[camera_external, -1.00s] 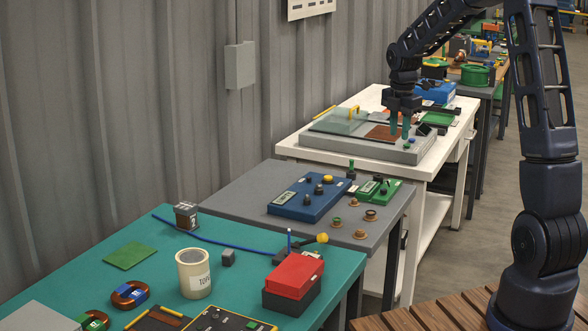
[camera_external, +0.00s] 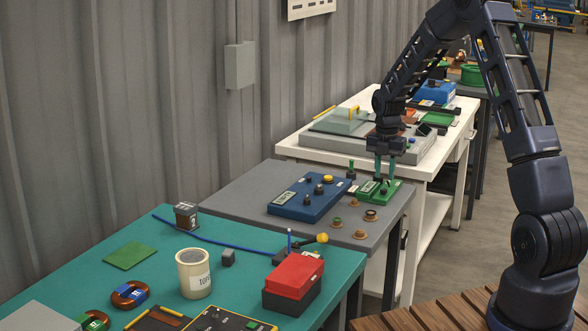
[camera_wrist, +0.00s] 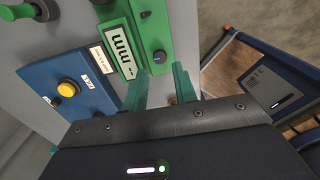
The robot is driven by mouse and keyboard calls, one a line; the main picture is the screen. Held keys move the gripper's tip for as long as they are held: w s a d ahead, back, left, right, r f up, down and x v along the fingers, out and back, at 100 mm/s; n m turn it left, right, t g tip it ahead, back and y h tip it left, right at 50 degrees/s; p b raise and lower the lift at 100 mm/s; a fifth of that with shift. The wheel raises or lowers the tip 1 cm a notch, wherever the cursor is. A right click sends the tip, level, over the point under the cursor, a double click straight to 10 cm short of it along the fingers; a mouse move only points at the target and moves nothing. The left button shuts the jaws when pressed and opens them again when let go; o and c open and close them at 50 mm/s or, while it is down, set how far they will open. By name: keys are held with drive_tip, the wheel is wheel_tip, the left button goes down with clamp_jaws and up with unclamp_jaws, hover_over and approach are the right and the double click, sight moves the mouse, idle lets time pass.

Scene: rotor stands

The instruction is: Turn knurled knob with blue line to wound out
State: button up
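The dark knurled knob with the blue line (camera_wrist: 159,57) sits on top of a green box (camera_wrist: 181,22) in the wrist view. The green box (camera_external: 394,194) is on the grey table in the outside view, with my fingers covering part of it. My gripper (camera_external: 385,168) points down just above the box. In the wrist view my gripper (camera_wrist: 160,82) has its two green fingers apart, with nothing between them. The knob lies a little beyond the fingertips, in line with the gap. I cannot tell the exact height between fingertips and knob.
A blue box (camera_external: 297,205) with a yellow button (camera_wrist: 68,88) stands left of the green box. Small copper-coloured parts (camera_external: 360,234) lie in front of it. A green-capped post (camera_external: 351,169) stands behind. The white table (camera_external: 290,148) with a grey device is farther back.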

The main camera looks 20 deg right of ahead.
sight(384, 189)
drive_tip(key=shift+f, duration=2.2)
clamp_jaws()
